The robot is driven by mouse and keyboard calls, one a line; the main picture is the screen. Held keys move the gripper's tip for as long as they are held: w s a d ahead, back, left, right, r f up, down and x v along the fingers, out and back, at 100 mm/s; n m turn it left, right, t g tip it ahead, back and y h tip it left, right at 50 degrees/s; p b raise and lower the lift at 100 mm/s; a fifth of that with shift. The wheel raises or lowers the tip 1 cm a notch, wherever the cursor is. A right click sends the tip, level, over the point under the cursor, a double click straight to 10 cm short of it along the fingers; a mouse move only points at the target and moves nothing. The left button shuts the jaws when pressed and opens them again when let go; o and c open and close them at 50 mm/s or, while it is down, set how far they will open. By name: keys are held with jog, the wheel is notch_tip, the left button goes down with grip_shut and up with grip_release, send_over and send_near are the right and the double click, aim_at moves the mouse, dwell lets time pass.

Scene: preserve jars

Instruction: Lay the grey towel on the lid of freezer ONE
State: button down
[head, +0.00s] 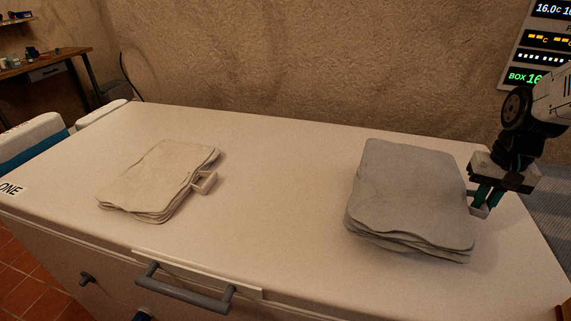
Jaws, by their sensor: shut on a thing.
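The grey towel (412,195) is a folded stack on the right half of the white lid (285,165). It looks flat and level; I cannot tell whether its whole underside touches the lid. A small pale loop (479,211) sticks out from its right side. My gripper (483,200) points down at that side and is shut on the towel's loop. The fingertips partly hide the loop. The freezer under the lid carries a label ONE (10,190) at its left end.
A folded cream towel (160,180) with its own loop lies on the left half of the lid. Bare lid separates the two towels. A grey handle (185,295) is on the freezer's front. A wall stands behind, with a lit display panel (540,45) at right and a wooden bench (45,62) at left.

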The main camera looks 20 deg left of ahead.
aim_at(449, 191)
jog(key=shift+n, duration=0.7)
jog(key=s, duration=1)
jog(key=shift+s+d+f, duration=0.2)
jog(key=shift+s, duration=0.05)
jog(key=w+a, duration=0.2)
jog(key=w, duration=0.3)
jog(key=w+a+f, duration=0.1)
jog(key=w+a, duration=0.1)
jog(key=w, duration=0.2)
jog(key=w+a, duration=0.2)
jog(key=w, duration=0.3)
jog(key=shift+w+a+f, duration=0.1)
jog(key=shift+w+f, duration=0.15)
jog(key=shift+w, duration=0.1)
jog(key=shift+w+f, duration=0.1)
jog(key=shift+f, duration=1.75)
jog(key=c, duration=1.5)
grip_release()
